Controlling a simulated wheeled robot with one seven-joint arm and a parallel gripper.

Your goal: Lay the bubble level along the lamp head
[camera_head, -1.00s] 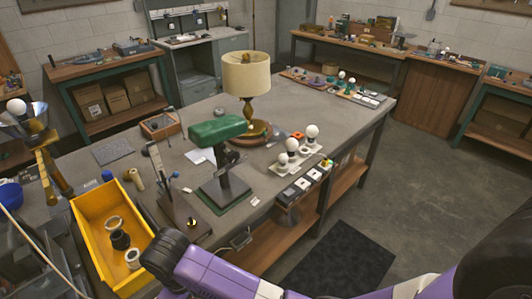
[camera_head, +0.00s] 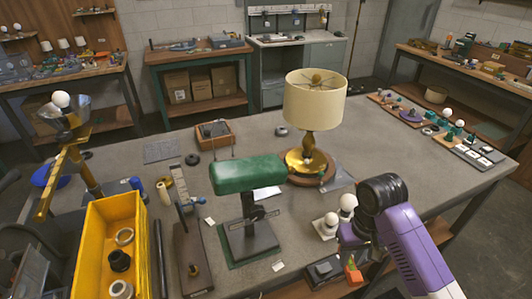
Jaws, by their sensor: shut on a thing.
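The lamp head appears to be the long green shade (camera_head: 248,174) of a desk lamp, roughly level on a dark upright stem. Its dark square base (camera_head: 250,240) stands on the grey workbench. My purple arm (camera_head: 412,240) rises from the lower right, with a black joint (camera_head: 385,194) at its upper end, right of the green shade and clear of it. My gripper's fingers do not show; they are hidden or outside the picture. I cannot make out the bubble level.
A brass lamp with a cream shade (camera_head: 314,101) stands behind the green one. A yellow bin (camera_head: 108,215) holds rings at left. White bulbs (camera_head: 331,220), a small orange part (camera_head: 353,274) and a dark switch box (camera_head: 323,269) lie near my arm. The bench's back middle is fairly clear.

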